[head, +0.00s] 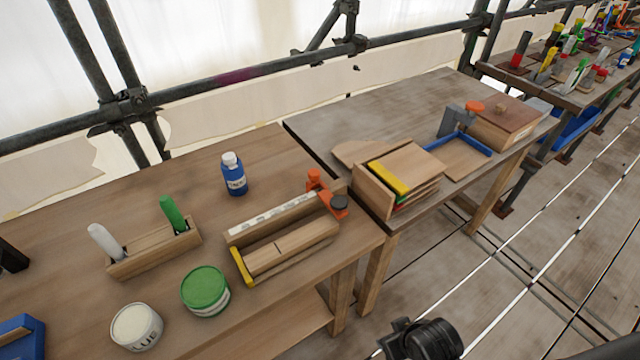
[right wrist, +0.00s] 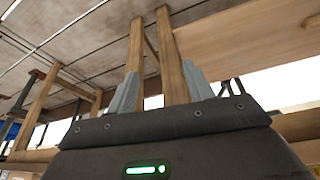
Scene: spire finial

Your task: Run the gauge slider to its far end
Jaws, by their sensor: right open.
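A wooden fixture (head: 284,240) with a pale marked strip (head: 270,218) lies near the right end of the near bench; it looks like the gauge. A yellow piece (head: 241,267) is at its left end. An orange clamp-like part (head: 316,183) with a dark round knob (head: 339,203) is at its far right end. I cannot tell which part is the slider. My right gripper (right wrist: 162,82) is open and empty, with bench legs behind its fingers. My right arm (head: 425,340) shows at the bottom of the head view, short of the bench and apart from the fixture.
A green tin (head: 206,291), a white tub (head: 136,327), a wooden marker holder (head: 155,250) and a blue bottle (head: 233,174) stand around the fixture's left. A second bench (head: 350,115) holds a wooden stack (head: 400,172) and a blue-edged tray (head: 461,154). Scaffold tubes run behind.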

